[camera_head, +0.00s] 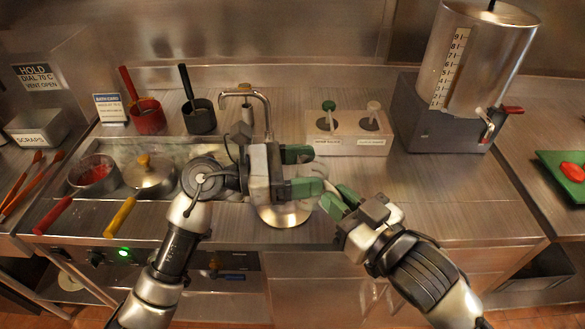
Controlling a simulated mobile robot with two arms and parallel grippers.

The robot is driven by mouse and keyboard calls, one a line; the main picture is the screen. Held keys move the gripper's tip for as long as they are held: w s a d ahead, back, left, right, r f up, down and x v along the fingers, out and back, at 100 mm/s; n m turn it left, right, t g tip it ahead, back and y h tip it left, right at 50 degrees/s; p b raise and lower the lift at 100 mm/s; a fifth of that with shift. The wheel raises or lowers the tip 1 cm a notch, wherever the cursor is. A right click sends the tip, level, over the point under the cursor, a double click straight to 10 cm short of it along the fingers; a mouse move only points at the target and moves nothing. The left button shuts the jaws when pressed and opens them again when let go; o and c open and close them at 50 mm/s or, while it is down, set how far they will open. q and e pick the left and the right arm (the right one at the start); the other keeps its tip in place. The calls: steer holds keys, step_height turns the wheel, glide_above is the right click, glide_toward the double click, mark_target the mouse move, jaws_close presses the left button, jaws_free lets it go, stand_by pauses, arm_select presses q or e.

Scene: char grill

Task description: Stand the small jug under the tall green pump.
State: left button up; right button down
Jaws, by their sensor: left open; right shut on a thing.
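The tall green pump (329,106) stands in the left hole of a pale two-pump box (345,145) at the back middle of the counter. A small pale metal thing, which looks like the small jug (312,169), is at the tips of my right gripper (336,198), which is shut on it. My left gripper (301,171) is open, its green fingers pointing right, one on either side of the jug. The fingers hide much of the jug, so I cannot tell whether the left fingers touch it. The jug is in front of the pump box, not under the pump.
A pale-topped pump (374,108) stands right of the green one. A tap (245,93) arches behind my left gripper. A round steel thing (284,214) lies below it. The front right counter is clear.

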arm_select(q)
steer(key=c, duration=0.7)
arm_select(e)
steer(key=shift+s+a, duration=0.1)
steer(key=c, duration=1)
jaws_free()
steer(key=shift+c, duration=0.2)
